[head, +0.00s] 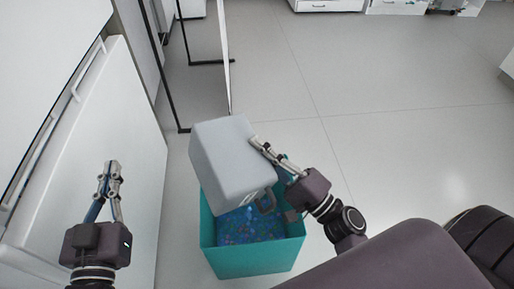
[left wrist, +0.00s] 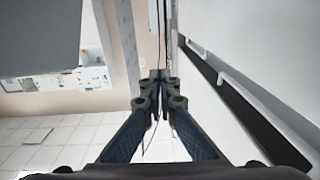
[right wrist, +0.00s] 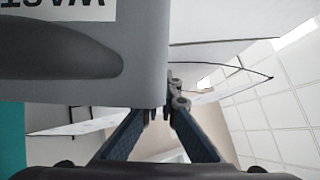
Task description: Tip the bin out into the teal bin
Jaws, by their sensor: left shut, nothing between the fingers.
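The grey bin (head: 225,165) is steeply tilted above the teal bin (head: 250,264), its lower end over the opening. Blue, speckled contents (head: 240,228) lie inside the teal bin. My right gripper (head: 262,150) is shut on the grey bin at its right side. In the right wrist view, the grey bin (right wrist: 135,85) fills the upper left, with upside-down lettering and a dark recess, and the fingertips meet at its edge. The grey bin's opening and inside are hidden. My left gripper (head: 111,168) is shut and empty, left of both bins; it also shows in the left wrist view (left wrist: 157,88).
A white cabinet (head: 125,160) with long handles stands at the left, close to my left gripper. A thin panel on dark feet (head: 205,62) stands behind the bins. The grey tiled floor (head: 400,140) is clear at the right.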

